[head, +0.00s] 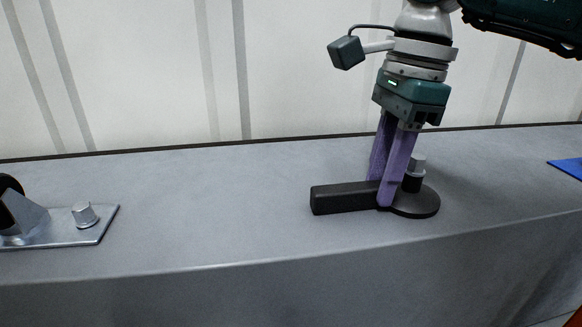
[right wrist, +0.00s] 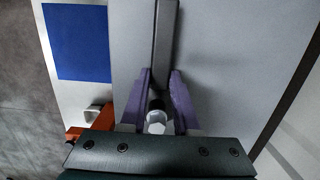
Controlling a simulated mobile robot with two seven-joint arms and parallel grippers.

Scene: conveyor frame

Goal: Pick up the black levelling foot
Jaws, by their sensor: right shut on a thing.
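The black levelling foot (head: 415,205) stands on the grey table, with a round flat base and an upright stud topped by a silver end. A dark bar (head: 343,197) extends left from its base; I cannot tell whether the two are joined. My right gripper (head: 381,192) points down with its purple fingers at the foot and is shut on it. In the right wrist view the silver hex top (right wrist: 156,122) of the foot shows between the fingers (right wrist: 161,74). The fingers hide part of the base and bar. My left gripper is not in view.
A metal caster plate (head: 60,230) with a bolt and black wheel lies at the far left. A blue sheet (head: 570,166) lies at the right, also in the right wrist view (right wrist: 80,43), near an orange-red object (right wrist: 76,132). The table's middle is clear.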

